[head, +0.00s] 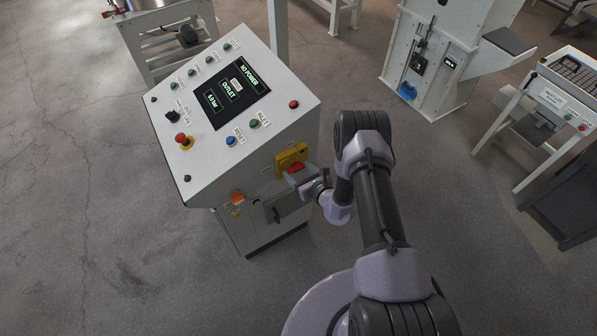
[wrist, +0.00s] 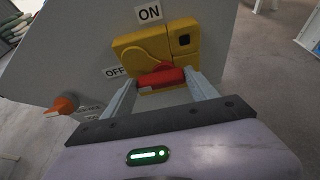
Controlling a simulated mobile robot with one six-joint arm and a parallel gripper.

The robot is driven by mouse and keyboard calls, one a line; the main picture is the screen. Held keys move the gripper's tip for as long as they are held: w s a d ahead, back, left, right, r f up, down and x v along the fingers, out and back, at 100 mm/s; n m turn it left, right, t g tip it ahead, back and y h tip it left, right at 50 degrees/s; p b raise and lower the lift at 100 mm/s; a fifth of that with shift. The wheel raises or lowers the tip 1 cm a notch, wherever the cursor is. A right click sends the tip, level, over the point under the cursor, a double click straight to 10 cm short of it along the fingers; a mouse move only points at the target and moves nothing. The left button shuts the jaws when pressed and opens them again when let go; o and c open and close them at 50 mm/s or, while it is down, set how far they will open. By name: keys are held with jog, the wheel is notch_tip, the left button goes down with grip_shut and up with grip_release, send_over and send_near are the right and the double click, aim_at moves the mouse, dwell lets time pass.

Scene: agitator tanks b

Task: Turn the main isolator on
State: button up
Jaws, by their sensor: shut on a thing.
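The main isolator (head: 290,157) is a yellow plate with a red handle on the side of the grey control console. In the wrist view the yellow plate (wrist: 160,47) has an ON label (wrist: 149,12) above it and an OFF label (wrist: 115,71) at its left. The red handle (wrist: 160,78) sits at the plate's lower part, below the yellow round hub. My gripper (wrist: 160,88) has one finger on each side of the red handle and is shut on it. In the head view my gripper (head: 304,178) reaches the isolator from the right. The console screen (head: 227,93) reads NO POWER.
An orange knob (wrist: 62,105) is on the same panel at the left, with small labels beside it. A red and yellow emergency button (head: 183,140) is on the console top. Other machines stand behind and at right. The floor between is clear.

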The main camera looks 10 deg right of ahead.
jog(key=m+y+b, duration=0.1)
jog(key=b, duration=0.1)
jog(key=m+y+b, duration=0.1)
jog(key=m+b, duration=0.1)
jog(key=shift+w+d+f, duration=0.1)
jog(key=shift+d+f, duration=0.05)
jog(key=shift+d, duration=0.25)
jog(key=m+b, duration=0.1)
jog(key=m+y+b, duration=0.2)
jog(key=b, duration=0.1)
jog(key=shift+w+d+f+g, duration=0.1)
jog(key=shift+d+g, duration=0.15)
jog(key=shift+g, duration=0.05)
jog(key=m+y+b, duration=0.1)
jog(key=m+b, duration=0.1)
jog(key=m+y+b, duration=0.1)
jog(key=shift+d+f+m+t+b, duration=0.15)
jog(key=shift+d+m+t+b, duration=0.05)
jog(key=shift+m+t+b, duration=0.2)
jog(key=shift+w+d+m+t+y+b, duration=0.1)
jog(key=shift+m+t+y+b, duration=0.2)
jog(key=shift+m+b, duration=0.5)
jog(key=shift+d+m+t+y+b, duration=0.1)
jog(key=shift+m+y+b, duration=0.4)
jog(key=shift+m, duration=0.4)
jog(key=o, duration=1.4)
jog(key=shift+c, duration=0.2)
